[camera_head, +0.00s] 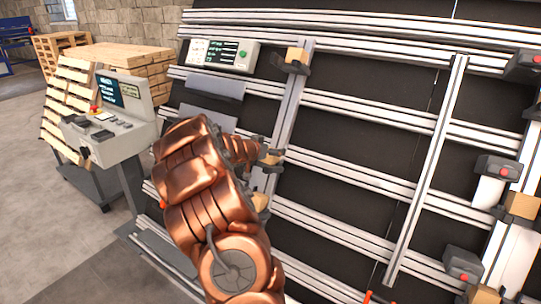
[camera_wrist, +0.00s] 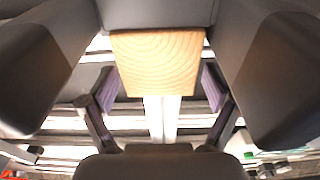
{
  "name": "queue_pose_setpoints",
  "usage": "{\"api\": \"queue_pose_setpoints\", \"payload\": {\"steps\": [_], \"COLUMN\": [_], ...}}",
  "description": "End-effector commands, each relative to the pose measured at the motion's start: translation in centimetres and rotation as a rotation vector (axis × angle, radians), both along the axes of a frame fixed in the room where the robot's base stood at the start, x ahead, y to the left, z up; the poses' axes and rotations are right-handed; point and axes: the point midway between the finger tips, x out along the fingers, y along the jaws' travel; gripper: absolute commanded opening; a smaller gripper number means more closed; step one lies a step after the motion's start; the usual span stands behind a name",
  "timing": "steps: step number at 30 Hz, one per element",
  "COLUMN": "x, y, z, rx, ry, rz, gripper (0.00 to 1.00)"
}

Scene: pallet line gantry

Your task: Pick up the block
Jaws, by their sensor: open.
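A pale wooden block (camera_wrist: 155,62) with visible grain shows in the upper middle of the wrist view. My gripper (camera_wrist: 160,89) is open, with its two purple-padded fingertips apart, one toward each side of the block's lower part. A gap shows on both sides, and I cannot tell the depth between the pads and the block. In the head view my gripper (camera_head: 268,157) is beside the upright rail, at the end of my copper-coloured arm. A wooden block (camera_head: 261,201) shows just below it, partly hidden by the arm. Another block (camera_head: 296,55) sits higher on the same rail.
A dark panel with several metal rails (camera_head: 350,108) fills the right side. Another wooden block (camera_head: 521,205) and grey clamps with red knobs (camera_head: 496,168) are at far right. A control console (camera_head: 112,120) and wooden pallets (camera_head: 128,58) stand left. Floor (camera_head: 30,150) is clear at far left.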

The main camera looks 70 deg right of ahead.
Motion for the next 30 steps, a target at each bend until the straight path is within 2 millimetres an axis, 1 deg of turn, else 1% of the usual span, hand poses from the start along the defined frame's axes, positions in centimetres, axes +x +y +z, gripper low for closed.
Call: {"api": "queue_pose_setpoints", "payload": {"steps": [4, 21, 23, 30], "x": [0.00, 0.02, 0.02, 0.03], "y": [0.02, 0.02, 0.02, 0.02], "z": [-0.01, -0.02, -0.01, 0.10], "rx": [0.000, 0.000, 0.000, 0.000], "ry": [0.000, 0.000, 0.001, 0.000], "rz": [0.000, 0.000, 0.000, 0.000], "gripper": [0.89, 0.29, 0.23, 0.23]}}
